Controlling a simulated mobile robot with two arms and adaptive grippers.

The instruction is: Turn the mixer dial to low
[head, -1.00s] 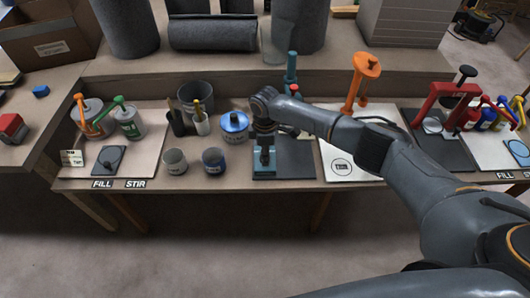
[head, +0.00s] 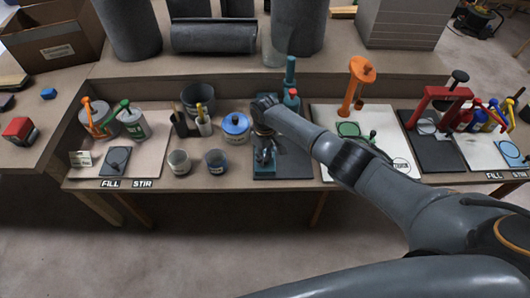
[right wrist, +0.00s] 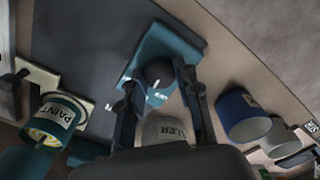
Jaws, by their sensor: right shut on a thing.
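The mixer is a teal machine with an upright post (head: 290,75) and a dark grey base board (head: 297,160) on the bench, mid-picture in the head view. Its dial, a dark round knob with a white mark (right wrist: 157,74), sits on a teal block (right wrist: 150,48) in the right wrist view. My right gripper (head: 265,160) points down over that block, with its fingers (right wrist: 160,90) on either side of the knob, shut on it. In the head view the gripper largely hides the dial, and I cannot read its setting. My left gripper is not in view.
An orange press (head: 361,80) and a red press (head: 436,100) stand to the right. My right arm crosses the boards there.

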